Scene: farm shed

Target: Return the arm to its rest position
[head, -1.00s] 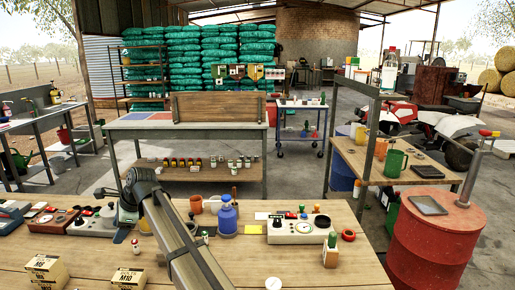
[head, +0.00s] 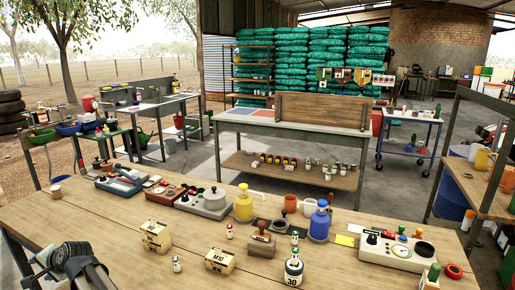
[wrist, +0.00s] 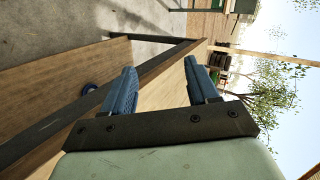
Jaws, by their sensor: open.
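My gripper (wrist: 160,66) shows in the wrist view, with its two blue ridged fingers apart and nothing between them. A wooden surface and its edge lie beyond the fingers in that view, which is tilted on its side. In the head view, part of my arm (head: 78,268) shows at the lower left, over the near left part of the wooden workbench (head: 110,225). The gripper's fingers cannot be made out there.
Boxes (head: 156,236), a yellow bottle (head: 243,206), a blue bottle (head: 319,224) and a control box (head: 397,250) stand on the workbench. The bench's left front is mostly bare.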

